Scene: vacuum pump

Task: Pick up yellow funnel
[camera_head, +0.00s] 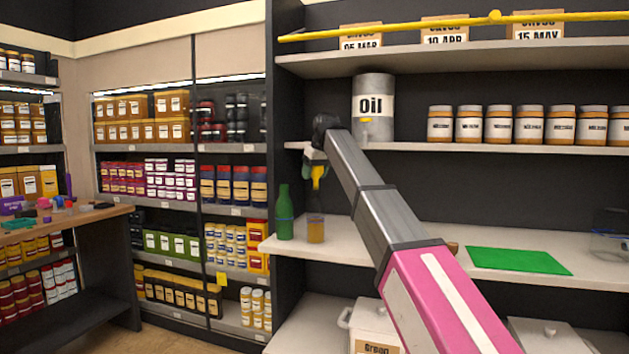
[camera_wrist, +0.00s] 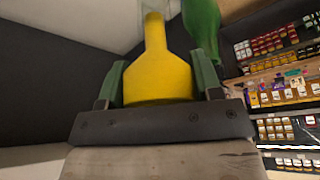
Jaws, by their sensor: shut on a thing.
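The yellow funnel (camera_head: 317,174) is held in the air by my gripper (camera_head: 315,170), above the middle shelf. In the wrist view the funnel (camera_wrist: 158,75) sits between the two green fingers of my gripper (camera_wrist: 160,88), with its wide end toward the gripper and its narrow spout pointing away. The fingers are shut on its wide part. In the head view the spout points down, above a small amber jar (camera_head: 316,229). My arm hides part of the shelf behind it.
A green bottle (camera_head: 284,212) stands left of the jar and shows close beyond the funnel in the wrist view (camera_wrist: 202,25). A grey Oil can (camera_head: 373,98) stands on the shelf above. A green mat (camera_head: 520,261) lies on the middle shelf at right.

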